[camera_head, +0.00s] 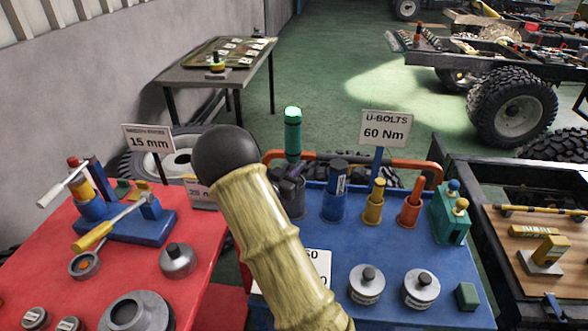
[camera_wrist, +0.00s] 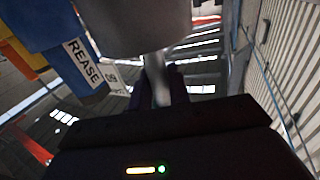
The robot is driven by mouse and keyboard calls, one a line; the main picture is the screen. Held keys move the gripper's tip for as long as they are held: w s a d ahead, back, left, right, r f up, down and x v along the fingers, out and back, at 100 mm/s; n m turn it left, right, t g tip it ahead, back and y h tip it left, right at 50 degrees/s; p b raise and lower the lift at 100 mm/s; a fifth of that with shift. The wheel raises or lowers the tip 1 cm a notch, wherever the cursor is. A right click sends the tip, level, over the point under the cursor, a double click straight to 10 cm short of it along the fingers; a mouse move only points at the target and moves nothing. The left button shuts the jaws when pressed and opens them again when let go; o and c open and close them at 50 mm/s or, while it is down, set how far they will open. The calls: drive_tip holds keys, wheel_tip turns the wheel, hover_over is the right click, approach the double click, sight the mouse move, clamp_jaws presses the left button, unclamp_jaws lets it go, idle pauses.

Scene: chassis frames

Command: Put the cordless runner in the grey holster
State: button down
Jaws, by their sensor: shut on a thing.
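The cordless runner (camera_head: 292,135), green with a lit green top, stands upright above the blue table (camera_head: 450,314). My gripper (camera_head: 289,172) has dark purple fingers shut on its lower part, partly hidden behind my arm. The grey holster (camera_head: 294,204) is directly below the fingers, at the left of the row. In the wrist view, a pale shaft (camera_wrist: 156,75) runs between my fingers (camera_wrist: 160,88) to the edge of a wide grey cylinder, which looks like the holster (camera_wrist: 148,28). I cannot tell whether the shaft is inside it.
Blue (camera_head: 333,207), yellow (camera_head: 374,207) and orange (camera_head: 409,211) holsters stand close on the right. A teal block (camera_head: 449,222) is beyond them. An orange rail (camera_head: 400,163) and a U-bolts sign (camera_head: 385,130) stand behind. A red table (camera_head: 215,285) is on the left.

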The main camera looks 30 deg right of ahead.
drive_tip(key=c, duration=1.7)
unclamp_jaws()
drive_tip(key=shift+a, duration=0.1)
drive_tip(key=o, duration=0.4)
drive_tip(key=shift+s, duration=0.1)
drive_tip(key=shift+r, duration=0.1)
drive_tip(key=b+v, duration=0.1)
drive_tip(key=v, duration=1)
drive_tip(key=shift+s+a, duration=0.25)
drive_tip(key=shift+a, duration=0.05)
